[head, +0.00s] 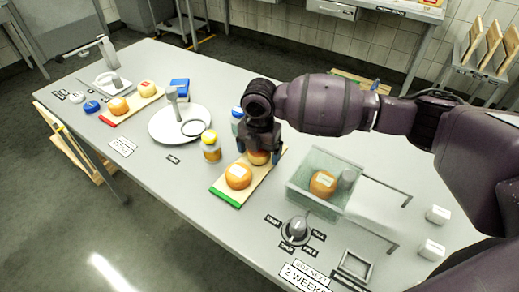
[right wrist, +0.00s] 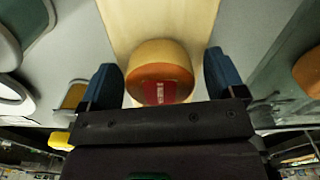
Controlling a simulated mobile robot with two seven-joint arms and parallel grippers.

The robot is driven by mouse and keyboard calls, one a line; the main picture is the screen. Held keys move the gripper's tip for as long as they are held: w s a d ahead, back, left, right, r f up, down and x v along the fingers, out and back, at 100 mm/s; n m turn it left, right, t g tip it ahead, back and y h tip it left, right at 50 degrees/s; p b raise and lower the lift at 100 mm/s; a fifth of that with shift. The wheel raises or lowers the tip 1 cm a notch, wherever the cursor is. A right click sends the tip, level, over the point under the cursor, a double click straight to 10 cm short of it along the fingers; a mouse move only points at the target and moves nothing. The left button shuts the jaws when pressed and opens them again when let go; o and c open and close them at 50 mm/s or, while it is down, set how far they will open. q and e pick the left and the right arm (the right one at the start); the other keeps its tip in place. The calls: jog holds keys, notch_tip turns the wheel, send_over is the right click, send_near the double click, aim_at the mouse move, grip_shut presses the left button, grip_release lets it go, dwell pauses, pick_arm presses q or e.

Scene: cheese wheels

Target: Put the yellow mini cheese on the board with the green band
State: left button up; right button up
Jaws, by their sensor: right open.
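The board with the green band (head: 217,192) lies mid-table, its green end toward the front left. A round orange-yellow cheese with a pale label (head: 238,176) sits on it near the band. A second small round cheese (head: 258,158) sits farther back on the board, partly hidden by my right gripper (head: 262,150). In the right wrist view this cheese (right wrist: 160,62) is yellow and orange with a red label. It rests on the board between the open blue fingers of my right gripper (right wrist: 163,78), with gaps on both sides. My left gripper is out of view.
A clear bin (head: 298,198) with an orange cheese (head: 323,183) stands right of the board. A yellow-lidded jar (head: 210,147) and a round white scale (head: 160,128) stand left. A red-banded board (head: 107,119) holding cheeses lies far left. A dial (head: 296,230) sits in front.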

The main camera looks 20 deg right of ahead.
jog(key=shift+r, duration=0.1)
notch_tip(320, 180, up, 12)
jog(key=p, duration=0.2)
jog(key=shift+s+a, duration=0.1)
dwell(0.7)
